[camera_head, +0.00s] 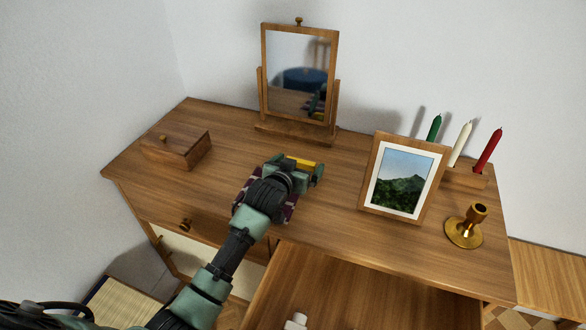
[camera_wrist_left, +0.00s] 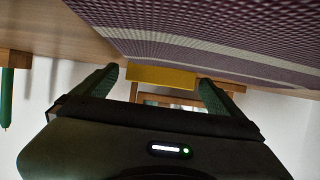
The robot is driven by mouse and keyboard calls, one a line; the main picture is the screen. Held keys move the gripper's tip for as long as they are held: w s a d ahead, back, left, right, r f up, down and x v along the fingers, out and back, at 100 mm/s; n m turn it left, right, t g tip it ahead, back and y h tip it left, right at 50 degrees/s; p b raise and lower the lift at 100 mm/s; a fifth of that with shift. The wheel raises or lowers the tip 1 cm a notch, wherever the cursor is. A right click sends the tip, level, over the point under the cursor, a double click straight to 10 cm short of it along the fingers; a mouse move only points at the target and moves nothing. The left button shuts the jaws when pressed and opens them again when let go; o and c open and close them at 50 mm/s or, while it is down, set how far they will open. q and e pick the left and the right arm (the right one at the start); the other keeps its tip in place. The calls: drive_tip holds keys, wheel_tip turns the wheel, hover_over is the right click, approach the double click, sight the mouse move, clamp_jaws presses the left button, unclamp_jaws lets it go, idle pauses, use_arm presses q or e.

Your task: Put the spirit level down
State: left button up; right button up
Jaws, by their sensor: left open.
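The yellow spirit level (camera_head: 301,163) is on or just above the wooden dresser top, in front of the mirror; contact with the wood is hidden. My left gripper (camera_head: 298,170) reaches over the dresser with its jaws open, one finger on each side of the level. In the left wrist view the level (camera_wrist_left: 162,77) shows as a yellow block between the two green fingers (camera_wrist_left: 160,88), with narrow gaps beside it. Part of the level is hidden by the gripper. My right gripper is not in view.
A purple checked item (camera_head: 289,207) lies under my left wrist. A mirror (camera_head: 299,75) stands behind, a wooden box (camera_head: 176,149) left, and a picture frame (camera_head: 402,177), brass candlestick (camera_head: 465,228) and several candles (camera_head: 487,150) right. An open drawer (camera_head: 345,295) is below.

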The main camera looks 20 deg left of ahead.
use_arm(q)
drive_tip(key=v, duration=1.1)
drive_tip(key=shift+s+a+r+p, duration=0.1)
drive_tip(key=shift+s+r+p, duration=0.1)
drive_tip(key=shift+p, duration=0.2)
drive_tip(key=shift+r, duration=0.2)
drive_tip(key=shift+w+d+f+p, duration=0.1)
drive_tip(key=shift+w+d+p, duration=0.1)
drive_tip(key=shift+w+p, duration=0.4)
drive_tip(key=shift+w+d+f+p, duration=0.1)
drive_tip(key=shift+w+d+p, duration=0.15)
drive_tip(key=shift+w+p, duration=0.3)
drive_tip(key=x, duration=0.3)
drive_tip(key=shift+w+a+f, duration=0.15)
drive_tip(key=shift+f, duration=0.3)
drive_tip(key=x, duration=0.4)
drive_tip(key=shift+w+a+f+p, duration=0.1)
drive_tip(key=shift+w+a+p, duration=0.15)
drive_tip(key=shift+w+p, duration=0.1)
drive_tip(key=shift+w+f, duration=0.25)
drive_tip(key=shift+w, duration=0.25)
drive_tip(key=c, duration=1.5)
drive_tip(key=shift+r, duration=0.1)
